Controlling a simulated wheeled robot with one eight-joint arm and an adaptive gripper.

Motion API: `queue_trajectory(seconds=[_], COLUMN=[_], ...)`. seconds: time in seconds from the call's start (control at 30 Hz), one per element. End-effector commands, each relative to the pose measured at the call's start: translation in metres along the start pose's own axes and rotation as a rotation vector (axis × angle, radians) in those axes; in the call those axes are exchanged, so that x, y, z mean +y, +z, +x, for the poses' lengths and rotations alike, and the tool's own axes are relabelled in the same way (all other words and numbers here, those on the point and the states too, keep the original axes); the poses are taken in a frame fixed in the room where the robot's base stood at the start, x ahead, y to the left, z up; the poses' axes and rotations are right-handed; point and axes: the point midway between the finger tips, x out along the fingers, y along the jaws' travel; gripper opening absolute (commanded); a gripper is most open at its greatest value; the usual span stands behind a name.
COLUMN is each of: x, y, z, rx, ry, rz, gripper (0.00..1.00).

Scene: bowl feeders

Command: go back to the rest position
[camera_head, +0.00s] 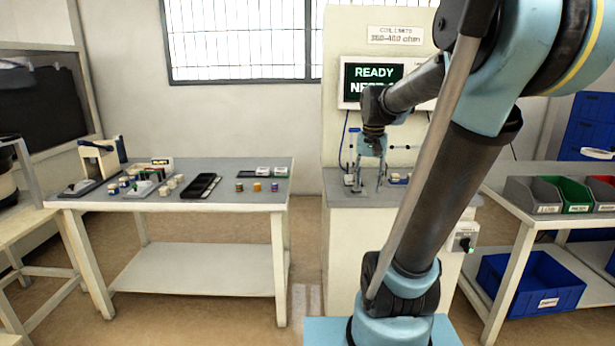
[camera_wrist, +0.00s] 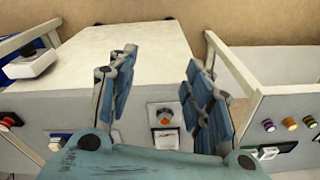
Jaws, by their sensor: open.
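My gripper (camera_head: 370,178) hangs pointing down over the grey top of the test stand (camera_head: 340,186), in front of the lit screen. In the wrist view its two blue-padded fingers (camera_wrist: 160,88) are spread apart with nothing held between them. Whether the fingertips touch anything there is not clear. My arm reaches out from the right of the head view, bent and extended.
The screen (camera_head: 375,73) reads "READY". The left table (camera_head: 222,200) holds a black tray (camera_head: 200,186), several small coils and a pale fixture (camera_head: 100,155). At right are sorting bins (camera_head: 575,192) above a blue crate (camera_head: 530,282). Floor shows between the left table and stand.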

Motion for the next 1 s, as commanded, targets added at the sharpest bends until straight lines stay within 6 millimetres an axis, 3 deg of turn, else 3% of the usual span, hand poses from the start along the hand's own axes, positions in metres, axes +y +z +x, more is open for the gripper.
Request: queue_trajectory(seconds=[0.2, 0.6, 0.8, 1.0], x=[0.018, 0.044, 0.051, 0.053], y=[0.058, 0.146, 0.170, 0.175], z=[0.027, 0.096, 0.121, 0.128], rx=[0.029, 0.083, 0.100, 0.105], ry=[-0.007, -0.014, -0.014, -0.014], rz=[-0.088, -0.248, -0.299, -0.314], gripper=[0.46, 0.46, 0.46, 0.46])
